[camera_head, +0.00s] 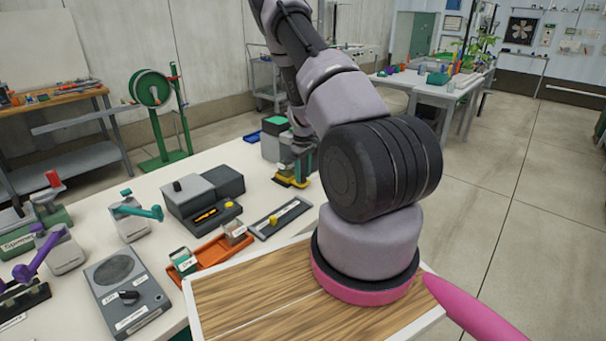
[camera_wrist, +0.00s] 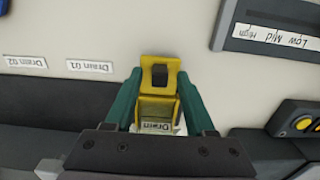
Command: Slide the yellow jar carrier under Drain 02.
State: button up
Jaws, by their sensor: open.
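The yellow jar carrier (camera_wrist: 160,65) sits on the pale bench top in the wrist view, with a black knob on its upper plate. A small jar labelled "Drain" (camera_wrist: 157,126) shows in its lower part. My gripper (camera_wrist: 159,84) is open, with one green finger on each side of the carrier; I cannot tell whether they touch it. In the head view my gripper (camera_head: 296,168) is low over the carrier (camera_head: 290,182), partly hiding it. The Drain 02 label (camera_wrist: 25,62) lies at the left in the wrist view, left of the Drain 01 label (camera_wrist: 89,67).
A dark grey block (camera_wrist: 30,110) runs along the lower left of the wrist view. A grey Low/Mid/High panel (camera_wrist: 270,28) is at upper right. Bench around the labels is clear.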

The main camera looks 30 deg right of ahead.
grip_shut()
dwell(1.4)
